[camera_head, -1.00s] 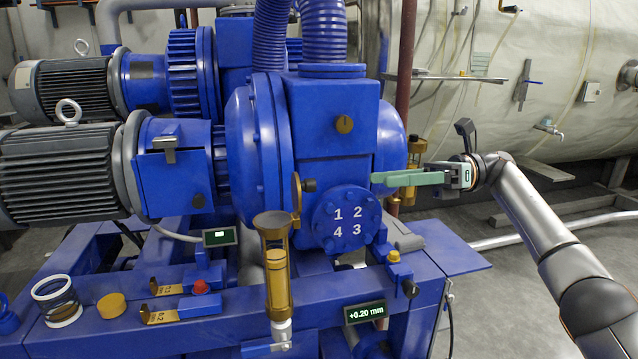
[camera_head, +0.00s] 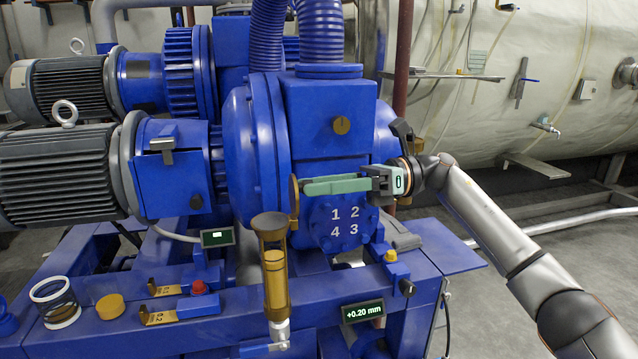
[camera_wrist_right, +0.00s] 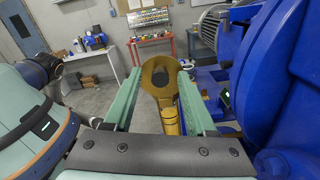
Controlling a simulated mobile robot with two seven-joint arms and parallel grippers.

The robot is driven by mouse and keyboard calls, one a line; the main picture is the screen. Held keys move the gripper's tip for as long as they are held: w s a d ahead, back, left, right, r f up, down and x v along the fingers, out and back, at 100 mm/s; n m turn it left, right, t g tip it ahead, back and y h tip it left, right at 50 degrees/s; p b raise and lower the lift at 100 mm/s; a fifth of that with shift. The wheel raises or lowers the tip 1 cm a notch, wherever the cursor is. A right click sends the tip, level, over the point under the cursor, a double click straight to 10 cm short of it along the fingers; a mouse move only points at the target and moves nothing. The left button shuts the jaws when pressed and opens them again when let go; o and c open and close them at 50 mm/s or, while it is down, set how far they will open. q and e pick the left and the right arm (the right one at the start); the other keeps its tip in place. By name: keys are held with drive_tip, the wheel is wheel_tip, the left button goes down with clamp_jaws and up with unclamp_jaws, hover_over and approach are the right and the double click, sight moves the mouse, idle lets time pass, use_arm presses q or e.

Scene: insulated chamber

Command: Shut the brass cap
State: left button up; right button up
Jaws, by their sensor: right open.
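The brass cap (camera_head: 294,202) shows nearly edge-on in the head view, standing out at the front of the blue pump housing. In the right wrist view the round brass cap (camera_wrist_right: 150,66) shows face-on between the fingers, with a darker middle. My right gripper (camera_head: 306,188) reaches in from the right with long green fingers, across the housing's front. Its tips are close to the cap; I cannot tell whether they touch it. In the right wrist view the right gripper (camera_wrist_right: 159,73) is open, with fingers well apart. The left gripper is out of view.
A brass cup with a tube (camera_head: 274,270) stands in front of the housing. A flange numbered 1 to 4 (camera_head: 344,235) is below the fingers.

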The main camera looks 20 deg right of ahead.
clamp_jaws()
idle(0.5)
